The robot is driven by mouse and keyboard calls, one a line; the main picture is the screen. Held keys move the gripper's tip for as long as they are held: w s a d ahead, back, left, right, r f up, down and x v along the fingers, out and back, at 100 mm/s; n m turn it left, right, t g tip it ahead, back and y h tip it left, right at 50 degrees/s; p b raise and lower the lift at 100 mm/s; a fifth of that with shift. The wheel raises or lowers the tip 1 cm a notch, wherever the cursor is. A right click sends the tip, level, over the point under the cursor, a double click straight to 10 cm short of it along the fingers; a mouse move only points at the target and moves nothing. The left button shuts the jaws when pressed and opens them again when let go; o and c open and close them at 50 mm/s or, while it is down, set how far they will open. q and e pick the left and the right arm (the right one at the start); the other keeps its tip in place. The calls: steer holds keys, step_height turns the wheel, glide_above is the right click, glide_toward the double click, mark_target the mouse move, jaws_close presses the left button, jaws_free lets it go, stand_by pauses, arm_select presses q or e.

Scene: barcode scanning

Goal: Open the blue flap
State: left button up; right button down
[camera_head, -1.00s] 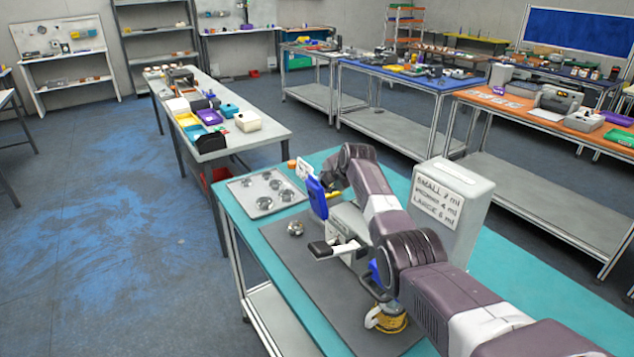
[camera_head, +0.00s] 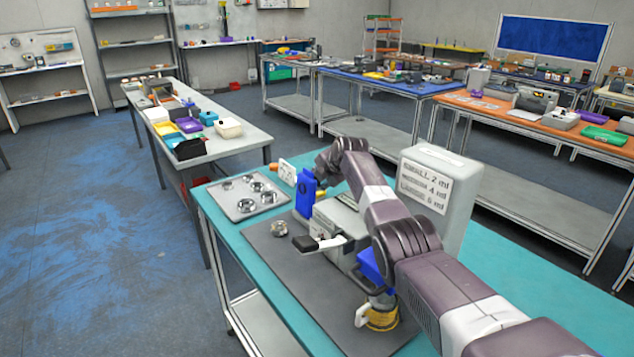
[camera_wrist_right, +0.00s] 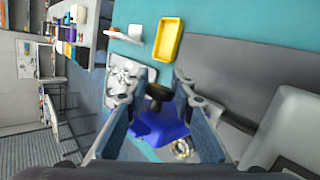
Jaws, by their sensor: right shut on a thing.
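The blue flap (camera_head: 306,193) stands roughly upright at the far end of the grey machine (camera_head: 342,222) on the teal table. In the right wrist view a blue piece (camera_wrist_right: 158,132), seemingly the flap, lies between my right fingers. My right gripper (camera_wrist_right: 160,88) is shut on it. In the head view my right arm reaches across the machine from the lower right, and its fingertips are hidden behind the flap. Another blue part (camera_head: 371,265) shows lower on the machine, partly behind my arm. My left gripper is not in view.
A metal plate with round fittings (camera_head: 229,203) lies left of the flap. A small metal ring (camera_head: 278,228) sits on the dark mat (camera_head: 290,275). A lever with a black handle (camera_head: 305,243) sticks out leftward. A yellow tray (camera_wrist_right: 158,57) shows in the wrist view.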

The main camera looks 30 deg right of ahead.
steer(key=shift+s+d+f, duration=0.1)
steer(key=shift+s+f, duration=0.15)
steer(key=shift+f, duration=0.35)
steer(key=c, duration=1.8)
jaws_free()
steer(key=shift+c, duration=0.2)
steer(key=shift+o, duration=0.9)
steer(key=shift+w+d, duration=0.1)
steer(key=shift+d, duration=0.1)
step_height(320, 180, up, 10)
steer(key=shift+r, duration=0.1)
